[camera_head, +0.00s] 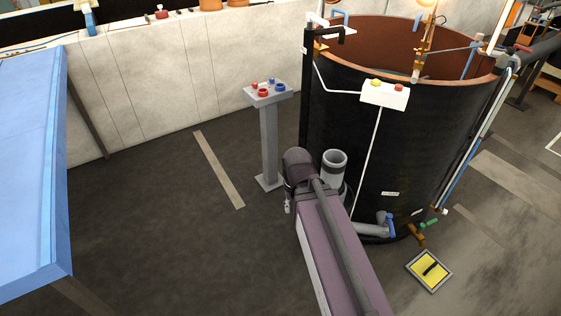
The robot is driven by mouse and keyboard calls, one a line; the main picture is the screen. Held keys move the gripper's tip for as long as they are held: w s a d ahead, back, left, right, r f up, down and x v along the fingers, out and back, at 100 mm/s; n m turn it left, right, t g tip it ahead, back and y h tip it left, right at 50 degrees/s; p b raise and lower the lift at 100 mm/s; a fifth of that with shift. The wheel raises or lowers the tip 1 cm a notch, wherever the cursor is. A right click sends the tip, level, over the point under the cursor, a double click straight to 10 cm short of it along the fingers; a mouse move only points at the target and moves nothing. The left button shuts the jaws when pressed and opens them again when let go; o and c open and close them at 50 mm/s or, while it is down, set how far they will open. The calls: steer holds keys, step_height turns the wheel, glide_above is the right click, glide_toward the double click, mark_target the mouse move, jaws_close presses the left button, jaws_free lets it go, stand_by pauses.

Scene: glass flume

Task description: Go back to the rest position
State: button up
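My arm reaches up from the bottom edge as a long purple link with a dark tube along it, ending at a dark rounded joint near the picture's middle. A small pale metal part shows just below that joint, and I cannot tell what it is. I cannot make out my gripper or its fingers; what lies beyond the joint is hidden behind the arm.
A grey pedestal with red and blue buttons (268,93) stands just beyond the joint. A large black tank (400,150) and an upright grey pipe (335,165) are close on the right. A blue panel (30,170) is at left. Floor between is clear.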

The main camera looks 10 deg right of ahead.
step_height(320, 180, up, 9)
steer(key=p, duration=0.8)
steer(key=shift+f, duration=0.15)
